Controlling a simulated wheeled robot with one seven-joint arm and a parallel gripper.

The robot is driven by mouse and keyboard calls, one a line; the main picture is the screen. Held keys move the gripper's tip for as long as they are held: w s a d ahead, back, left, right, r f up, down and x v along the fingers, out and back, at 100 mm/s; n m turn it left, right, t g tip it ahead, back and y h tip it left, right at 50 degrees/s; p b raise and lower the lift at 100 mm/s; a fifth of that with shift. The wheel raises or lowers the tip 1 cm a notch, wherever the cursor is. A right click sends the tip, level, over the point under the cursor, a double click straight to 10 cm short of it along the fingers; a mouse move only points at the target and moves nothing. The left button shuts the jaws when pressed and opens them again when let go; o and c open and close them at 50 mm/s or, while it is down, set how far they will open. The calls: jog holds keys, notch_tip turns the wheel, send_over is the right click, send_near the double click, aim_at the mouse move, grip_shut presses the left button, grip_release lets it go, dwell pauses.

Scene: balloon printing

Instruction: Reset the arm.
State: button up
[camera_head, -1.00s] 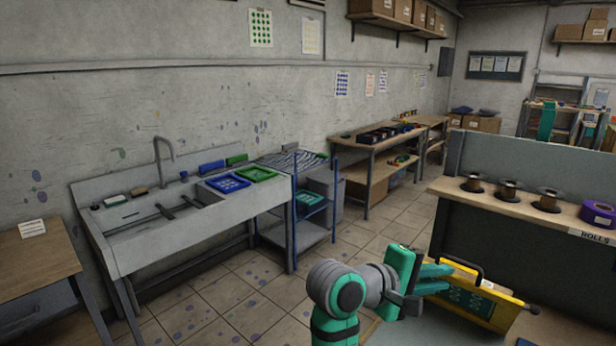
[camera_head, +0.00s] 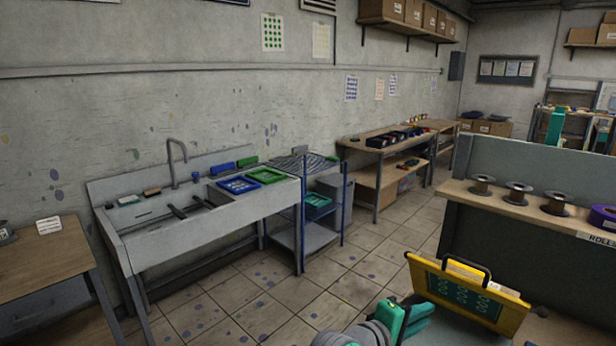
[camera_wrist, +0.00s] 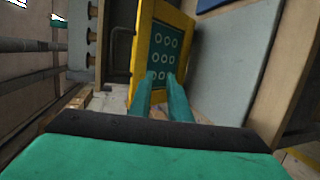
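My gripper shows in the wrist view (camera_wrist: 159,84) as two teal fingers with a gap between them. It is open, with nothing seen between the fingers. A yellow-framed panel with a dark green face and pale rings (camera_wrist: 163,52) stands in front of the fingertips. I cannot tell whether they touch it. In the head view my arm and teal gripper (camera_head: 416,315) are low at the bottom edge, partly cut off, just left of the yellow-framed panel (camera_head: 508,316). The panel leans upright and has a dark handle on top.
A sink bench (camera_head: 150,240) stands along the left wall, with a blue tray (camera_head: 238,185) and a green tray (camera_head: 267,175). A wooden table (camera_head: 40,262) is at far left. A counter with spools (camera_head: 470,196) is on the right.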

jog(key=s+a+f+t+y, duration=0.25)
jog(key=s+a+f, duration=0.2)
jog(key=f, duration=0.45)
jog(key=s+a+f+t+y, duration=0.1)
jog(key=s+a+f+y, duration=0.25)
jog(key=a+f, duration=0.35)
jog(key=s+a+f+t+y, duration=0.2)
jog(key=s+a+f, duration=0.25)
jog(key=f, duration=0.55)
jog(key=s+a+f+m+y, duration=0.1)
jog(key=s+a+y, duration=0.15)
jog(key=s, duration=0.55)
jog(key=s+a+f+m+y, duration=0.15)
jog(key=s+a, duration=0.25)
jog(key=s, duration=0.4)
jog(key=s+a+r+m+t, duration=0.1)
jog(key=s+r+m, duration=0.4)
jog(key=s, duration=0.7)
jog(key=shift+s+a+r, duration=0.15)
jog(key=shift+s+a, duration=0.25)
jog(key=shift+a, duration=0.1)
jog(key=shift+t, duration=0.25)
dwell(0.4)
